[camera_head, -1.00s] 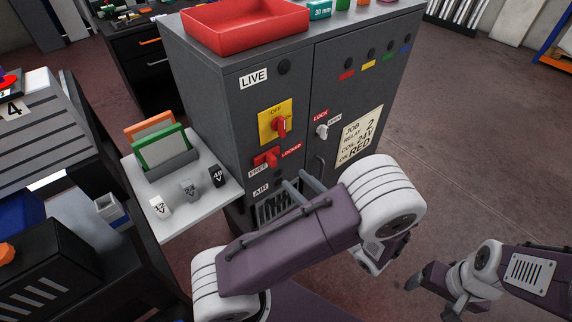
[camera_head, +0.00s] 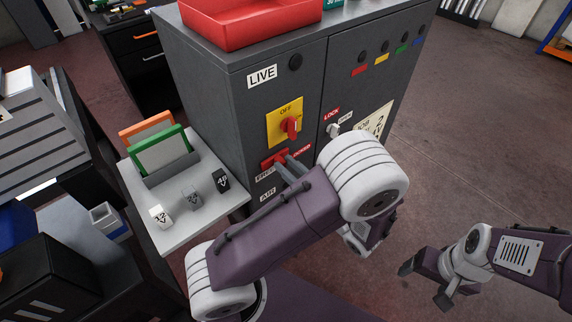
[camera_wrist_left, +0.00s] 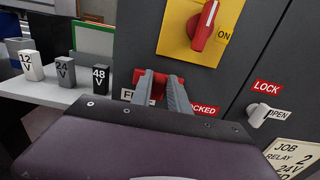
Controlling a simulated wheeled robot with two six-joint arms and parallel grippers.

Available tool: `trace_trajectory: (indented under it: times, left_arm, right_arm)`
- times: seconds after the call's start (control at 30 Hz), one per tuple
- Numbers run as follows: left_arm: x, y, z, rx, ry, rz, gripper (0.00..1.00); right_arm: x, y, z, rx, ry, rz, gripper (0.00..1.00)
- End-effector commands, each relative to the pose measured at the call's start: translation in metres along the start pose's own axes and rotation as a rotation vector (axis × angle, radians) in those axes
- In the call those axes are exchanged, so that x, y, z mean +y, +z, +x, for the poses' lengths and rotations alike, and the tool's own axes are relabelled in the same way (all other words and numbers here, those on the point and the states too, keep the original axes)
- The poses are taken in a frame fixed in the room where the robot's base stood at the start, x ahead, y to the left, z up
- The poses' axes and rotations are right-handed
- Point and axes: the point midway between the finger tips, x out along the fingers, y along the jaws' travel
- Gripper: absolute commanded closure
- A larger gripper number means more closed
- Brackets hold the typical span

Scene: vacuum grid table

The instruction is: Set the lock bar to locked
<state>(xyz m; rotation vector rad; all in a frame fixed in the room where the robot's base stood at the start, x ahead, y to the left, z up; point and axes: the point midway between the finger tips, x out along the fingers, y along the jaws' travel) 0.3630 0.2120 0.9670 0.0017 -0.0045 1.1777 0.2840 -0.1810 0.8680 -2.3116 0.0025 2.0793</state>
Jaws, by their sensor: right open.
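The lock bar (camera_head: 268,163) is a red piece on the grey cabinet front, between a FREE label (camera_head: 265,177) and a LOCKED label (camera_head: 301,149). It also shows in the left wrist view (camera_wrist_left: 159,86), with red between my fingertips. My left gripper (camera_head: 287,168) is at the bar, its two fingers apart on either side of the red part. Contact is not clear, and the fingers partly hide the bar and labels. My right gripper (camera_head: 424,284) is open and empty at the lower right, away from the cabinet.
Above the bar is a red rotary switch (camera_head: 290,127) on a yellow plate. A white lock knob (camera_head: 333,130) sits to the right. A shelf (camera_head: 187,220) with several voltage blocks stands left of the cabinet. The floor at right is clear.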

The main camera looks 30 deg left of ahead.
Motion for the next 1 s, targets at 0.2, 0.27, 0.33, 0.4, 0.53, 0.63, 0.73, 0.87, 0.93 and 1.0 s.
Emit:
trace_trajectory:
  times: [0.2,0.27,0.33,0.4,0.53,0.63,0.73,0.87,0.93,1.0]
  left_arm:
    - [0.0003,-0.0004,0.0003,0.001,0.001,0.001,1.0]
    - [0.0003,-0.0005,0.0003,0.001,0.001,0.001,1.0]
    - [0.0004,-0.0007,0.0003,0.001,0.002,0.001,1.0]
    - [0.0004,-0.0008,0.0004,0.002,0.002,0.001,1.0]
    - [0.0005,-0.001,0.0004,0.002,0.002,0.001,1.0]
    - [0.0006,-0.0011,0.0005,0.002,0.002,0.001,1.0]
    - [0.0006,-0.0013,0.0005,0.003,0.003,0.002,1.0]
    - [0.0007,-0.0014,0.0005,0.003,0.003,0.002,1.0]
    - [0.0007,-0.0015,0.0005,0.003,0.003,0.002,1.0]
    - [0.0007,-0.0016,0.0005,0.003,0.003,0.002,1.0]
  right_arm:
    - [-0.0001,0.0,0.0,0.0,0.0,0.0,0.21]
    - [-0.0001,-0.0001,0.0001,0.0,0.0,0.0,0.21]
    - [0.0,0.0,0.0001,0.0,0.0,0.0,0.21]
    - [0.0,0.0,0.0001,0.0,0.0,0.0,0.21]
    - [-0.0001,0.0,0.0002,0.0,0.0,0.0,0.21]
    - [-0.0001,0.0,0.0002,0.0,0.0,0.0,0.21]
    - [0.0,-0.0001,0.0002,0.0,0.0,0.0,0.21]
    - [-0.0001,0.0,0.0003,0.0,0.0,0.0,0.21]
    - [-0.0001,0.0,0.0003,0.0,0.0,0.0,0.21]
    - [0.0,0.0,0.0003,0.0,0.0,0.0,0.21]
